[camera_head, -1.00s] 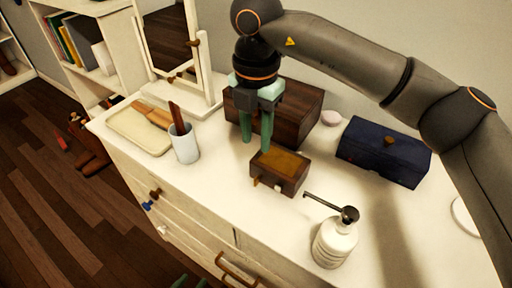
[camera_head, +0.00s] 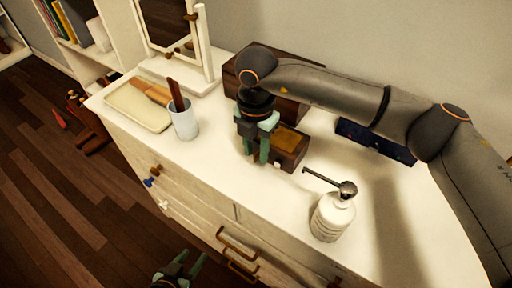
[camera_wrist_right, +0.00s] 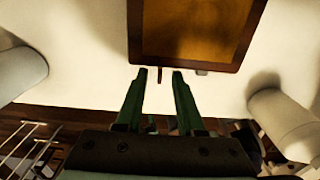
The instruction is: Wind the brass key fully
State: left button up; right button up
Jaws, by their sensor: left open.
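The small wooden box (camera_head: 290,148) with an amber top stands on the dresser; its top and front edge also show in the right wrist view (camera_wrist_right: 190,30). A thin brownish key (camera_wrist_right: 158,72) sticks out of the box's front, seen nearly edge-on. My right gripper (camera_head: 257,158) points down at the box's front left. In the right wrist view its open fingertips (camera_wrist_right: 160,71) are on either side of the key, with gaps showing. The gripper hides the key in the head view. My left gripper (camera_head: 193,256) is open and empty, low before the dresser drawers.
A pale knob (camera_wrist_right: 201,72) sits beside the key. A white pump bottle (camera_head: 332,215) stands to the right, a cup (camera_head: 184,124) and tray (camera_head: 135,108) to the left. A larger dark box (camera_head: 290,70) and a blue box (camera_head: 350,132) stand behind.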

jog(key=shift+f, duration=0.1)
grip_shut()
dwell(0.6)
